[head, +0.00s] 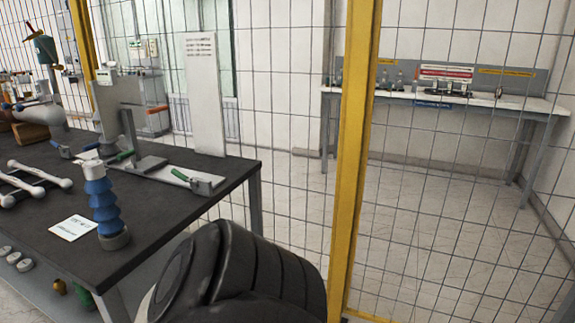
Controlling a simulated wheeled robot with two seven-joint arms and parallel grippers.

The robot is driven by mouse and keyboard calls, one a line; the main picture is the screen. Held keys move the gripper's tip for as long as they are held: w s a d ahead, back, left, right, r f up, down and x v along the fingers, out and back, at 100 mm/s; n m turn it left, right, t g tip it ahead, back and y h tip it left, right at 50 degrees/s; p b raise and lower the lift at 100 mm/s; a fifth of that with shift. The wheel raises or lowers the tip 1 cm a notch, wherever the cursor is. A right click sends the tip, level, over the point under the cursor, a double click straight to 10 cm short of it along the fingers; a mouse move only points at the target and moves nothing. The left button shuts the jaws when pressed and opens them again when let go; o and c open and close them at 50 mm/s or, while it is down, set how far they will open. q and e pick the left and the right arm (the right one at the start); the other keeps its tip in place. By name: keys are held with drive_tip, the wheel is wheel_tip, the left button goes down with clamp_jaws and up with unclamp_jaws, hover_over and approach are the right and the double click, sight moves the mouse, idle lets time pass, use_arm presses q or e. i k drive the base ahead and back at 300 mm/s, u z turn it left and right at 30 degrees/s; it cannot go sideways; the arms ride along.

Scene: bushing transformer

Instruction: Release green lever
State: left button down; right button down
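A green lever (180,175) sits on a toggle clamp at the right end of the grey metal fixture (158,173) on the dark table. A second green lever (122,156) shows on the left side of the same fixture, partly behind the top of a blue ribbed bushing (103,200). The bushing stands upright on the table with a grey base. Whether either clamp is locked is too small to tell. Neither of my grippers is in view.
The dark table (190,215) has bars, a white card (73,227) and other parts on it. A yellow post (352,150) and wire mesh fence stand behind and right of it. A grey workbench (440,97) is beyond the fence. A black rounded link of mine fills the bottom middle.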

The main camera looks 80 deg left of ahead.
sight(194, 184)
drive_tip(key=u, duration=1.85)
drive_tip(key=i, duration=1.8)
drive_tip(key=u, duration=2.95)
